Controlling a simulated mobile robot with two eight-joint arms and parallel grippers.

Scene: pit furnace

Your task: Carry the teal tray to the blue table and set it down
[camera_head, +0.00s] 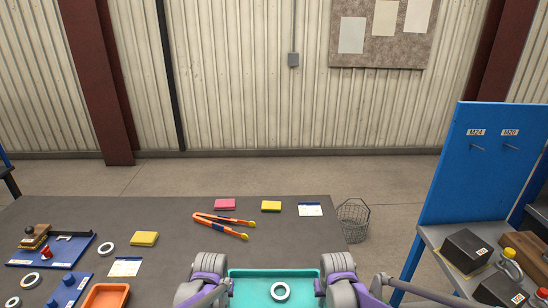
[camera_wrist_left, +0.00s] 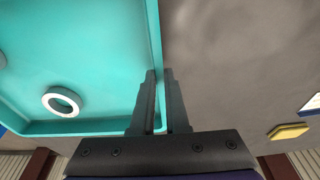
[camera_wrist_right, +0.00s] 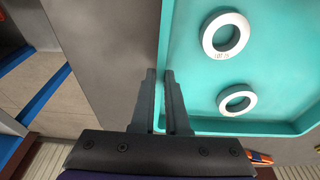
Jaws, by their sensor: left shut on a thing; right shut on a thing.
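The teal tray (camera_head: 274,273) is at the bottom middle of the head view, at the near edge of the dark table, its near part cut off. A white ring (camera_head: 280,291) lies in it; the right wrist view shows two rings (camera_wrist_right: 225,35) (camera_wrist_right: 237,99) inside. My left gripper (camera_wrist_left: 160,75) is shut on one side wall of the tray (camera_wrist_left: 155,45). My right gripper (camera_wrist_right: 160,75) is shut on the opposite wall (camera_wrist_right: 165,40). In the head view, my wrists hide the fingertips. I cannot tell whether the tray touches the surface below. No blue table is clearly visible.
The dark table (camera_head: 180,225) holds orange pliers (camera_head: 222,224), sponges (camera_head: 145,239), an orange tray (camera_head: 106,296) and blue fixtures (camera_head: 50,250). A wire basket (camera_head: 353,219) stands beyond its right end. A blue rack (camera_head: 480,170) with a grey shelf stands at right. Floor shows between.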

